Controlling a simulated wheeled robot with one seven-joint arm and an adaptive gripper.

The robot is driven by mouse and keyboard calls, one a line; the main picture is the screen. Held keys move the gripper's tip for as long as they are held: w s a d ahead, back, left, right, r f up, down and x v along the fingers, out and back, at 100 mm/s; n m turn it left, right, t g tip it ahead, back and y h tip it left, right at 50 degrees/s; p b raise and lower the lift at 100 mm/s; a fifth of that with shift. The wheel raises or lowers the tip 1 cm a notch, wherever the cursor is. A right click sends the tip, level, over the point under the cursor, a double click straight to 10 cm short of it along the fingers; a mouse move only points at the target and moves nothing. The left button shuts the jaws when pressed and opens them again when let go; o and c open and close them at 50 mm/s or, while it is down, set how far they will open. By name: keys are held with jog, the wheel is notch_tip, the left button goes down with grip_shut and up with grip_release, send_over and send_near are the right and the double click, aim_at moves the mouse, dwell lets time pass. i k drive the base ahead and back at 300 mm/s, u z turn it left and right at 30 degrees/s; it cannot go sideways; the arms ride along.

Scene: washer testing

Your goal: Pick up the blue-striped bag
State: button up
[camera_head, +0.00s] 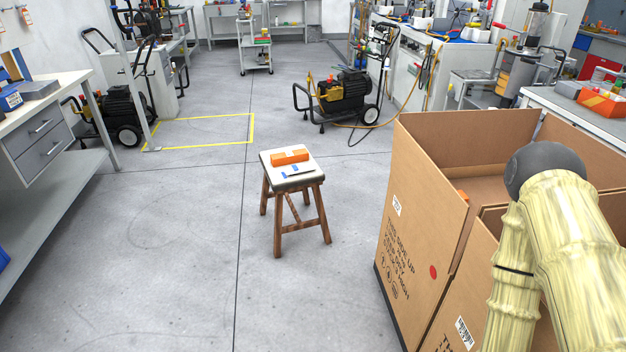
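I cannot clearly make out a blue-striped bag. A wooden stool (278,205) stands in the middle of the floor. On its pale top lie an orange block-like item (290,157), a small blue item (294,169) and a thin dark item; they are too small to tell more. A blue-and-white item (11,101) sits on the left workbench, and I cannot tell if it is a bag. My arm, in a yellowish cover, rises at the right in front of the cardboard boxes. My gripper is not in view.
Large open cardboard boxes (412,235) fill the right foreground. A workbench (50,95) runs along the left. Pressure washers stand at the back left and back centre (345,92). A cart (254,50) is farther back. The floor around the stool is clear.

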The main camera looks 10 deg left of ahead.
aim_at(301, 167)
jog(key=z, duration=1.4)
jog(key=k, duration=0.1)
jog(key=u, duration=3.15)
jog(key=i, duration=1.95)
jog(key=z, duration=0.4)
